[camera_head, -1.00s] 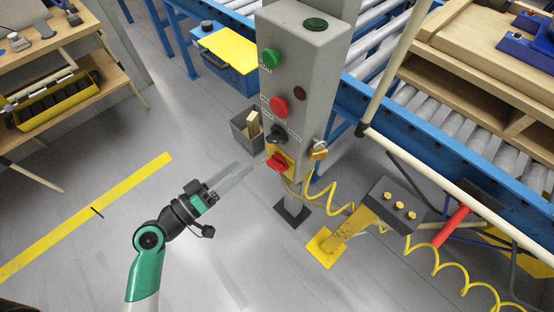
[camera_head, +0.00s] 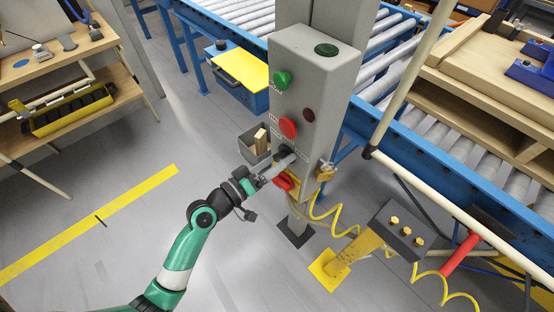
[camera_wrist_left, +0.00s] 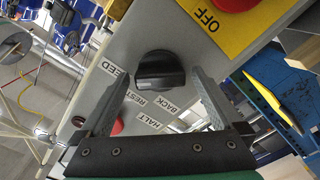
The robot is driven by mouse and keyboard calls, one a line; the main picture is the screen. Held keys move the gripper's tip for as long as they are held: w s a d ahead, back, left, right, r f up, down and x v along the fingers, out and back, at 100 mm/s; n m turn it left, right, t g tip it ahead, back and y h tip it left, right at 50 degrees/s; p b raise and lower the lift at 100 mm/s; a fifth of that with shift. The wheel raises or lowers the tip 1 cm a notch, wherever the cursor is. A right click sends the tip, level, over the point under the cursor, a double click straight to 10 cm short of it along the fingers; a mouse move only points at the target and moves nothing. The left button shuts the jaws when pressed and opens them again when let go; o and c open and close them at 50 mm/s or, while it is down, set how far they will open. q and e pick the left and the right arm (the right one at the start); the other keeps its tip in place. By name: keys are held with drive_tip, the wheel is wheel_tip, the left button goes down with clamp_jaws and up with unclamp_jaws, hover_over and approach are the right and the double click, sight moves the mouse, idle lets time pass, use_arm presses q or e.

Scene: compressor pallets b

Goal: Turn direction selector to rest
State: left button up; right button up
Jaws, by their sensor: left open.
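The direction selector is a black rotary knob (camera_wrist_left: 160,72) on the grey control box (camera_head: 306,75). In the left wrist view it lies between the two fingers of my left gripper (camera_wrist_left: 163,90), which is open, with a gap visible on both sides. Labels reading FEED, REST, BACK and HALT (camera_wrist_left: 148,119) lie around it on the panel. My right gripper is not in view.
A red switch on a yellow OFF plate (camera_wrist_left: 228,22) sits close beside the knob; the red switch also shows in the head view (camera_head: 283,182). A red button (camera_head: 288,127) and a green button (camera_head: 282,80) are above. A brass padlock (camera_head: 325,172) hangs at the box's right side.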

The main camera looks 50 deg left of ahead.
use_arm(q)
drive_tip(key=c, duration=1.3)
drive_tip(key=n+p, duration=0.2)
drive_tip(key=n, duration=0.1)
drive_tip(key=shift+r, duration=0.1)
drive_tip(key=n+p, duration=0.2)
drive_tip(key=n, duration=0.3)
drive_tip(key=shift+n, duration=0.4)
drive_tip(key=o, duration=1.3)
